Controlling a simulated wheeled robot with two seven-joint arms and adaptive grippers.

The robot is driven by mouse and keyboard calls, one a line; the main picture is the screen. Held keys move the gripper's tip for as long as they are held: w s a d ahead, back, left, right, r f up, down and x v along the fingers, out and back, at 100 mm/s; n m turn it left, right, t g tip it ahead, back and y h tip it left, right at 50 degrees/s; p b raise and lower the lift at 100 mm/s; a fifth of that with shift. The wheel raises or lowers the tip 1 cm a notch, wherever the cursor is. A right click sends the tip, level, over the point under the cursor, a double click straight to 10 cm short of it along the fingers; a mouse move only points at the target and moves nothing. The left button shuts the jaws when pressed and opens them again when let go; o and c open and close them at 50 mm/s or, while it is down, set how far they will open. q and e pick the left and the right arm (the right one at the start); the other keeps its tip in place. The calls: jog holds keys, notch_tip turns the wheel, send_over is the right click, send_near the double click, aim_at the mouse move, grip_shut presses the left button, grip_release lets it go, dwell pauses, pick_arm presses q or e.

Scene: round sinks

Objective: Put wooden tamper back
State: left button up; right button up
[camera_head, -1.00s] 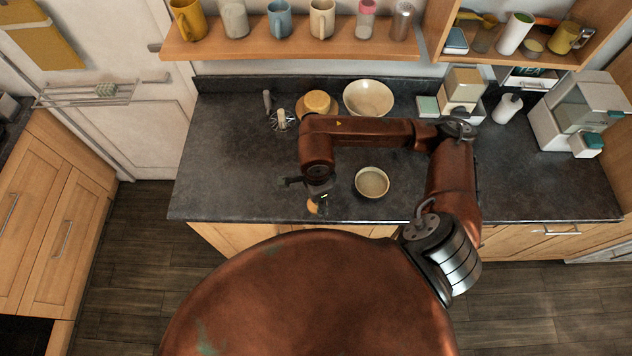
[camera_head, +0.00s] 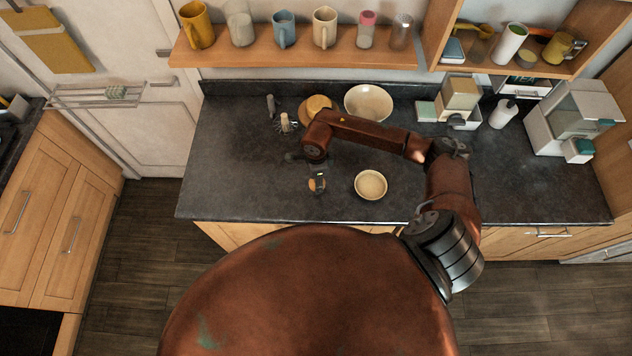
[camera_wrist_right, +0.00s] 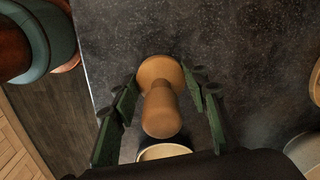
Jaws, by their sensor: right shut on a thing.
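The wooden tamper (camera_wrist_right: 160,112) is between the two dark green fingers of my right gripper (camera_wrist_right: 160,105) in the right wrist view. Its round end faces the counter's front edge and its rounded handle end points toward my palm. In the head view my right gripper (camera_head: 318,174) is over the front of the dark counter, left of the small bowl, and the tamper shows as a small tan piece (camera_head: 317,185). My right gripper is shut on it. A pale rim (camera_wrist_right: 165,152) shows near my palm; I cannot tell what it belongs to. My left gripper is not in view.
A small bowl (camera_head: 370,185) stands right of the gripper. A larger bowl (camera_head: 369,103), a round wooden item (camera_head: 316,107) and a pale upright handle (camera_head: 285,122) stand farther back. White machines (camera_head: 574,122) are at right. The left counter (camera_head: 230,170) is clear.

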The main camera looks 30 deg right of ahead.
jog(key=shift+w+d+f, duration=0.1)
jog(key=shift+w+f, duration=0.05)
jog(key=shift+f, duration=0.1)
notch_tip(320, 180, down, 3)
jog(key=shift+w+r+p, duration=0.1)
jog(key=shift+w+p, duration=0.05)
jog(key=shift+p, duration=0.8)
jog(key=shift+d+f, duration=0.1)
jog(key=shift+f, duration=0.25)
jog(key=shift+f, duration=0.2)
jog(key=o, duration=1)
